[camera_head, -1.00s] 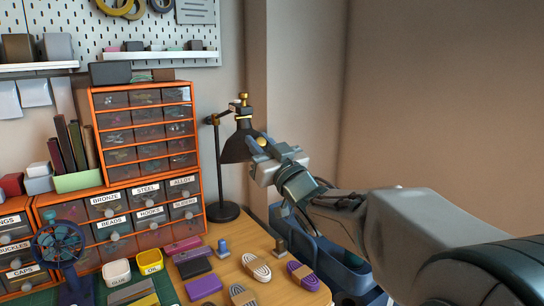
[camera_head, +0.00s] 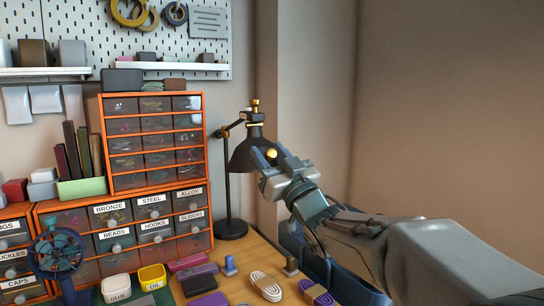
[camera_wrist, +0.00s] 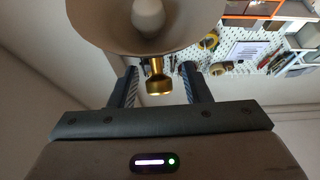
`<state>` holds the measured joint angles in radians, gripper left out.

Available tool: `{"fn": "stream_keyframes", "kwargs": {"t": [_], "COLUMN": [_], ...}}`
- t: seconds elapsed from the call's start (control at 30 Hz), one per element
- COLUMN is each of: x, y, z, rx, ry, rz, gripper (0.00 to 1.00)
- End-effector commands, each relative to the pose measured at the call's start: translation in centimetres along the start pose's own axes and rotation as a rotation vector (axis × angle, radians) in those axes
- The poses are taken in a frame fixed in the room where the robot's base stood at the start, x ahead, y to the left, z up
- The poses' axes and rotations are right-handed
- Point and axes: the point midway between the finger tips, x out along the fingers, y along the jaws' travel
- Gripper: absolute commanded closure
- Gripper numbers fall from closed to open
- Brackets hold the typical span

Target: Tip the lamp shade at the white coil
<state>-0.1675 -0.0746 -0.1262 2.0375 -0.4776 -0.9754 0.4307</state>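The dark lamp shade (camera_head: 246,153) hangs from the desk lamp's arm in front of the wall, with a brass knob (camera_head: 272,153) at its rim. The white coil (camera_head: 266,286) lies on the wooden table below and slightly right of the shade. My gripper (camera_head: 269,156) is at the shade's right side. In the wrist view the shade's pale inside (camera_wrist: 100,25) and its bulb (camera_wrist: 148,16) fill the top. The brass knob shows between the two fingers, with a gap on each side. My gripper is open around the knob.
A purple coil (camera_head: 317,293) lies right of the white one. A blue peg (camera_head: 230,265) and a grey peg (camera_head: 291,265) stand nearby. The lamp's round base (camera_head: 231,229) stands beside the orange drawer cabinet (camera_head: 208,182). The wall right of the lamp is bare.

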Motion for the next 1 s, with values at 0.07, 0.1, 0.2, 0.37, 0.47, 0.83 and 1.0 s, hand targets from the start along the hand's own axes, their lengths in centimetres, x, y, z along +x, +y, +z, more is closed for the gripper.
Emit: {"fn": "stream_keyframes", "kwargs": {"t": [0.07,0.1,0.2,0.37,0.47,0.83,1.0], "x": [0.0,0.0,0.0,-0.7,-2.0,-10.1,-12.6], "y": [0.1,0.1,0.1,0.1,0.2,0.1,0.1], "z": [0.0,0.0,0.0,0.0,0.0,0.0,0.0], "rx": [-0.001,-0.001,-0.001,-0.001,-0.001,-0.001,-0.001], "ry": [0.000,0.000,0.000,0.000,-0.002,-0.001,-0.001], "rz": [0.002,0.002,0.002,0.003,0.005,0.004,0.003], "gripper": [0.57,0.57,0.57,0.57,0.57,0.57,0.57]}}
